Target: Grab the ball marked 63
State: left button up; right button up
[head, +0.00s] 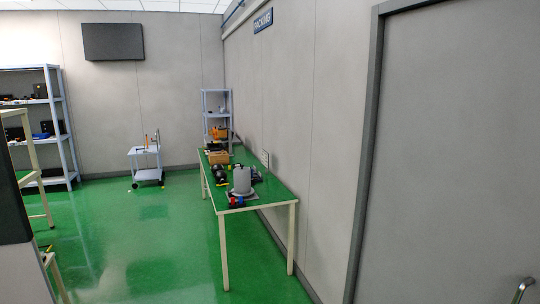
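No ball with a readable 63 shows in the head view. A green-topped table (268,200) stands along the right wall with several small items on it. Among them are a grey cylinder-like object (242,179), dark items (218,172), a small red and blue item (236,202) and a brown box (219,157). They are too small to tell whether any is a ball. Neither of my grippers is in view.
A small cart (147,176) and a narrow shelf (217,103) stand at the back. A shelf unit (58,120) holds items at left. A grey door (455,150) is at right. The green floor (150,250) before the table is clear.

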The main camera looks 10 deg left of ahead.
aim_at(219, 176)
jog(key=i, duration=1.45)
jog(key=u, duration=1.35)
jog(key=i, duration=3.7)
jog(key=u, duration=1.75)
jog(key=i, duration=0.6)
jog(key=z, duration=3)
